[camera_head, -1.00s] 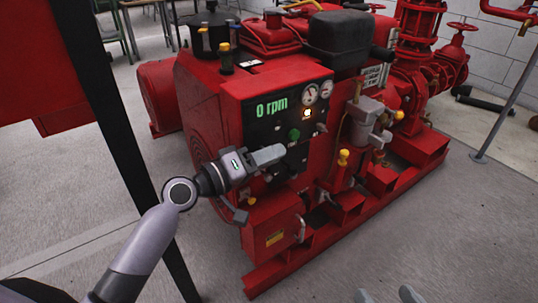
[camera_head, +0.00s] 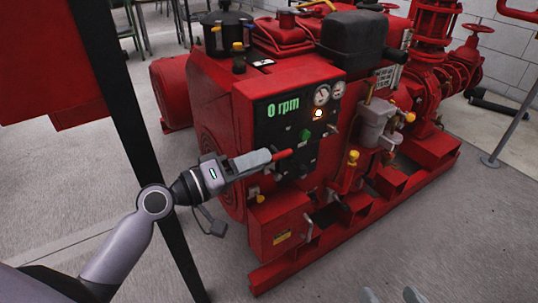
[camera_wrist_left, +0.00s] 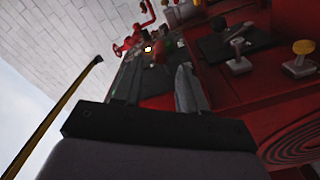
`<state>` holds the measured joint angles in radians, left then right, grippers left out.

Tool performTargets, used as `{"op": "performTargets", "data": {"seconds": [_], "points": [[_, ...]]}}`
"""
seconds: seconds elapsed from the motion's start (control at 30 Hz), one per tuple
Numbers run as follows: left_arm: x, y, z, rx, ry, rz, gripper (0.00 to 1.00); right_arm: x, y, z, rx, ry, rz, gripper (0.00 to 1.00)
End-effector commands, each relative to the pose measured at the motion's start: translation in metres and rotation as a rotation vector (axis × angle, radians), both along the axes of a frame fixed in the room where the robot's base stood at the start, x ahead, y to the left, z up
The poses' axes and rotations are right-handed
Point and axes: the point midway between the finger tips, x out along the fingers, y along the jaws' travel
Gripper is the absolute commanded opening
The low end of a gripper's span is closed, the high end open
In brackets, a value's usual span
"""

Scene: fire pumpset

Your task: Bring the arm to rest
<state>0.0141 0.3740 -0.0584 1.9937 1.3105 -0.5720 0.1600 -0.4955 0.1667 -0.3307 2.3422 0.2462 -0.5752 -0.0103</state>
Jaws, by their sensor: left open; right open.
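My left arm comes in from the left in the head view. Its gripper (camera_head: 262,158) is in front of the control panel (camera_head: 268,127) of the red fire pumpset (camera_head: 213,115). A red lever-like part (camera_head: 283,154) shows just past the fingertips; I cannot tell whether they touch it. In the left wrist view the two fingers of this gripper (camera_wrist_left: 156,85) stand apart, with red machinery and a lit spot behind them. Of my right gripper (camera_head: 392,296) only two separated fingertips show at the bottom edge of the head view.
The panel reads 0 rpm, with two gauges (camera_head: 330,92) and a lit orange lamp (camera_head: 318,113). A dark post (camera_head: 130,125) stands close to my left arm. A red box (camera_head: 278,228) is below the panel. Grey floor (camera_head: 420,225) is clear at front right.

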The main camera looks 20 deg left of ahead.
Motion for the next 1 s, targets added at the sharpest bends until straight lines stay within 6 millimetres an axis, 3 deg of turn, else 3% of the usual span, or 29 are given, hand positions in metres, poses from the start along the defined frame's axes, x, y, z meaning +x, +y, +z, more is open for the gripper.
{"op": "performTargets", "data": {"seconds": [0.2, 0.73, 0.87, 1.0], "points": [[-0.010, 0.007, 0.001, 0.000, -0.001, -0.002, 0.42, 0.000, 0.000, -0.002, -0.001, 0.006, 0.001, 0.80], [-0.012, 0.005, -0.002, 0.006, 0.000, -0.004, 0.42, 0.000, 0.000, -0.001, 0.000, 0.002, 0.000, 0.80], [-0.022, -0.006, -0.016, 0.065, 0.001, -0.005, 0.42, 0.000, 0.000, -0.001, 0.000, 0.003, 0.000, 0.80], [-0.048, -0.031, -0.046, 0.211, -0.011, -0.007, 0.42, 0.000, 0.000, -0.001, 0.000, 0.003, 0.000, 0.80]]}}
